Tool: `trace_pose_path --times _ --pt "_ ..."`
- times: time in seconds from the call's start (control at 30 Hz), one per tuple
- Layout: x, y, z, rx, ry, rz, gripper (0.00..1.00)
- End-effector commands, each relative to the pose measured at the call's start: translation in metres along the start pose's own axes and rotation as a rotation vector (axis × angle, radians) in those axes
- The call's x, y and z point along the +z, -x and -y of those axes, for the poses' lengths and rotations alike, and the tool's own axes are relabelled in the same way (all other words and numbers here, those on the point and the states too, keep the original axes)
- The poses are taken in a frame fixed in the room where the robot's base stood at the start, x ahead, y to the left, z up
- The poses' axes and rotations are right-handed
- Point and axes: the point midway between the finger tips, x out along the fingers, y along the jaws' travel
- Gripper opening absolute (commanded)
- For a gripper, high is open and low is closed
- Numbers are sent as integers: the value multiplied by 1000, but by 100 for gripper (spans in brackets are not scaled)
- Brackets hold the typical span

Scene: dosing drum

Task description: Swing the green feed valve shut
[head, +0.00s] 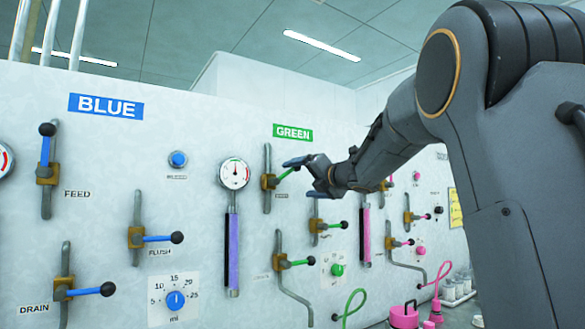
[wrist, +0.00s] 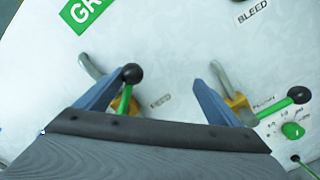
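The green feed valve sits below the GREEN sign, with a brass body (head: 268,182) on a grey vertical pipe. Its green lever (head: 287,173) slants up to the right, partly hidden by my gripper in the head view. My gripper (head: 297,178) is at the lever's outer end, with its two blue fingers apart. In the wrist view my gripper (wrist: 158,78) is open, and the green lever (wrist: 125,98) with its black knob (wrist: 131,73) lies between the fingers, close beside the left one. I cannot tell whether they touch.
Another green-levered valve (head: 318,226) is just below right, and a third (head: 281,262) is lower. A gauge (head: 234,173) is left of the feed valve. Blue-levered valves stand further left, including one labelled FEED (head: 47,172). A pink funnel-topped can (head: 404,315) stands lower right.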

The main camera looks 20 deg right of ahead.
Motion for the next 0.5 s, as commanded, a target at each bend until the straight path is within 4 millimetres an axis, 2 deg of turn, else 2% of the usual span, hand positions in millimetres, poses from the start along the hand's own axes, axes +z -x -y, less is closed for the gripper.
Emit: trace_pose_path --times 0.5 --pt "-15 0 18 1 1 0 88"
